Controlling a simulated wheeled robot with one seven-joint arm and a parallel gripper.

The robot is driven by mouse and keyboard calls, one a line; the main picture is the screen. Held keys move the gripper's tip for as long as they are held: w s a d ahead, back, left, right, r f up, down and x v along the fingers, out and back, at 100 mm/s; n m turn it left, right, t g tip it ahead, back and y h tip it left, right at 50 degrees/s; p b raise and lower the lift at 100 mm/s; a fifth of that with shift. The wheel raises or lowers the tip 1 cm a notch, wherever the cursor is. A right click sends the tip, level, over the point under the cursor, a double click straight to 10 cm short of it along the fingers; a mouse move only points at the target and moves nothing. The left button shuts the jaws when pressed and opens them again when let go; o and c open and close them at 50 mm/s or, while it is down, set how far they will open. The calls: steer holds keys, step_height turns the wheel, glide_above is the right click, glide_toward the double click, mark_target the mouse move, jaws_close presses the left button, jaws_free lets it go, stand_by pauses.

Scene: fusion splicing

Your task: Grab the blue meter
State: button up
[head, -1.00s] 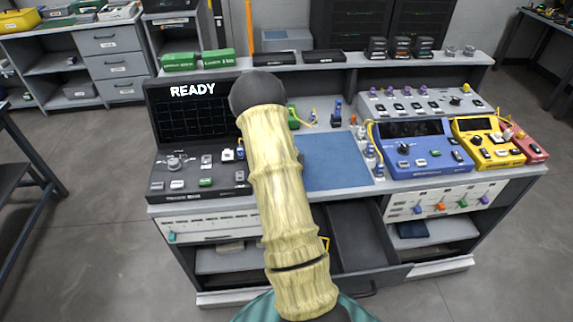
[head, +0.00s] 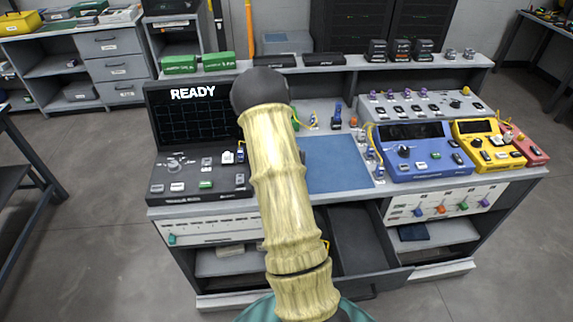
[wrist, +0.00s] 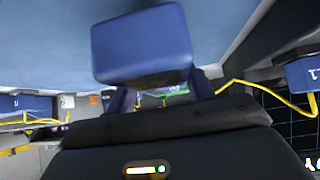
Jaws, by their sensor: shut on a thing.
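In the wrist view a plain blue block (wrist: 145,45), seemingly the blue meter, sits at the end of my gripper (wrist: 160,88). The two fingers reach up to its near side and are shut on it. Its face and far side are hidden. In the head view my pale, ringed arm covers the gripper and the held block. A larger blue instrument (head: 425,160) with a knob and dark display stands on the right of the bench.
A black console (head: 198,140) reading READY stands left of my arm. A blue mat (head: 335,165) lies right of it. A yellow meter (head: 487,145) and red meter (head: 530,152) are at the far right. Yellow cables hang near the gripper. A drawer (head: 355,240) below is open.

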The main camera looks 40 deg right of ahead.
step_height(320, 180, up, 8)
steer(key=shift+f, duration=0.1)
stand_by(0.8)
